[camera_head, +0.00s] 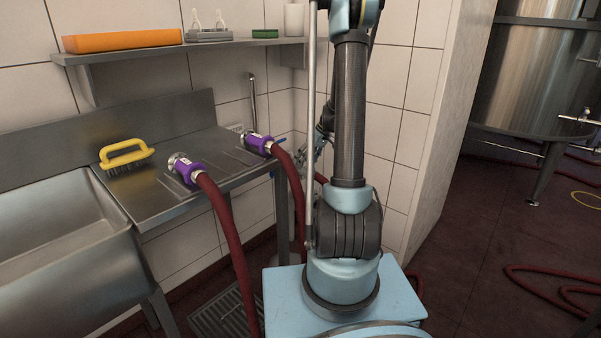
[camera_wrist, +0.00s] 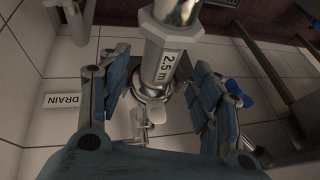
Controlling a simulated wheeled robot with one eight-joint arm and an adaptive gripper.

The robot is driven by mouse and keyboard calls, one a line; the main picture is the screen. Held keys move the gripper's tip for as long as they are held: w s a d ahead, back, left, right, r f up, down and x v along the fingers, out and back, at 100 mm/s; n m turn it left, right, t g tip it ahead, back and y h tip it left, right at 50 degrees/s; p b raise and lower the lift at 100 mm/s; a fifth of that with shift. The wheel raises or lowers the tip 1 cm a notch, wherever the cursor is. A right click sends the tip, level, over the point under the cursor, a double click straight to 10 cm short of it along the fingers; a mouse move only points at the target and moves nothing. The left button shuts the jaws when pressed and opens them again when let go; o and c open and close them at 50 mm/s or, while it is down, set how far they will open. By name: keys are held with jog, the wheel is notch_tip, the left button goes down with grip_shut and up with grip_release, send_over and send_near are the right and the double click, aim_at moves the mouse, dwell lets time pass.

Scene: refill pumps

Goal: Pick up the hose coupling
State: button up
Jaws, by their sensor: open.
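Two dark red hoses end in purple collars with metal couplings on the steel drainboard in the head view: the near hose coupling (camera_head: 186,170) and the far hose coupling (camera_head: 259,143). In the wrist view, my gripper (camera_wrist: 160,88) is open, with its blue-grey pads on either side of a grey metal cylinder (camera_wrist: 160,62) labelled "2.5 m". This cylinder ends in a round flange with a clamp below the label. I cannot tell whether the pads touch it, or match it surely to the head view. In the head view my gripper is mostly hidden behind my arm.
A yellow brush (camera_head: 126,156) lies on the drainboard (camera_head: 150,197) beside the sink (camera_head: 55,262). A shelf (camera_head: 180,46) above holds an orange box (camera_head: 123,40). A "DRAIN" sign (camera_wrist: 62,101) is on the tiles. A steel tank (camera_head: 535,75) stands right.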

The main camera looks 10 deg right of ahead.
jog(key=shift+x, duration=2.45)
jog(key=shift+d+f, duration=0.1)
grip_shut()
notch_tip(320, 180, up, 18)
